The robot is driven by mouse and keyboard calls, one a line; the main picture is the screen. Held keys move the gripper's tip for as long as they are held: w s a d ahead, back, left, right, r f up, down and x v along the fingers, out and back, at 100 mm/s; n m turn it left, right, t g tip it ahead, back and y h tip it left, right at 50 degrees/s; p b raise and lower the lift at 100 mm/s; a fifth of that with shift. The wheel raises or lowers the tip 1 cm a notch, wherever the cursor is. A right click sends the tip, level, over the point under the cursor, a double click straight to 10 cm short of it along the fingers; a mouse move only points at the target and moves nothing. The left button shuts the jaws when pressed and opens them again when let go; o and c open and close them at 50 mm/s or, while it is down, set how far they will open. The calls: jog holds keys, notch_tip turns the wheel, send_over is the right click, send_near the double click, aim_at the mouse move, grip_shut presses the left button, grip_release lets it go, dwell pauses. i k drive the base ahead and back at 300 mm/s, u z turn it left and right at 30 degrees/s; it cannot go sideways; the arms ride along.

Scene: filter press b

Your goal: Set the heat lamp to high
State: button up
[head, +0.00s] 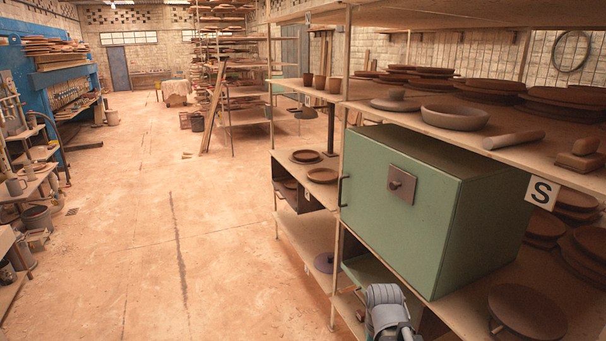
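A dark lamp-like shade (306,113) hangs from a thin upright post (331,130) on the middle shelf, left of the green cabinet. It looks like the heat lamp, but it is small and I cannot make out a switch or its setting. A square plate with a round dark knob (401,185) is on the front of the green cabinet (425,200); I cannot tell what it controls. A grey ribbed part of my arm shows at the bottom edge, in front of and below the cabinet. My gripper's fingers are not visible.
Shelving (490,140) with clay plates and bowls fills the right side. Brown dishes (322,175) lie on the shelf below the lamp. The floor (200,240) is clear in the middle; a cluttered bench stands at left.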

aim_at(304, 112)
jog(key=u, duration=0.2)
jog(key=i, duration=0.7)
jog(key=u, duration=0.55)
jog(key=i, duration=0.75)
jog(key=u, duration=0.3)
jog(key=i, duration=2.5)
jog(key=z, duration=0.4)
